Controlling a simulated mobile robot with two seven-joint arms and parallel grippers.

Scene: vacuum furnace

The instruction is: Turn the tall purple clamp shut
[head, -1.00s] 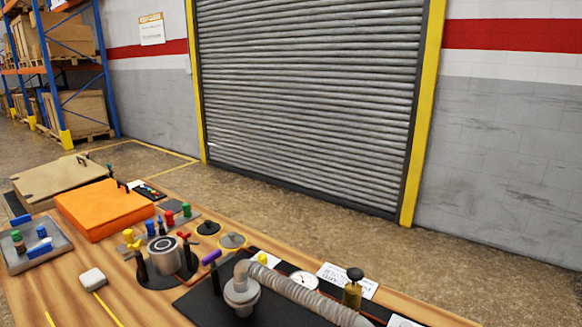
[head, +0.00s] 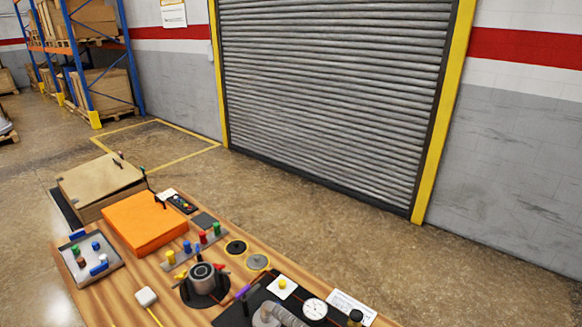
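A purple clamp handle (head: 243,292) shows at the lower middle of the head view, lying at a slant. It is beside a round grey metal chamber (head: 201,277) on a dark base. A yellow handle and a red handle (head: 223,268) also sit around the chamber. The purple part is small, so I cannot tell whether the clamp is open or shut. Neither of my grippers is in view.
The wooden table (head: 95,301) carries an orange box (head: 143,222), a grey tray (head: 88,262) with small coloured parts, and a row of coloured knobs. A hose (head: 288,316) and gauge (head: 315,309) are at the right.

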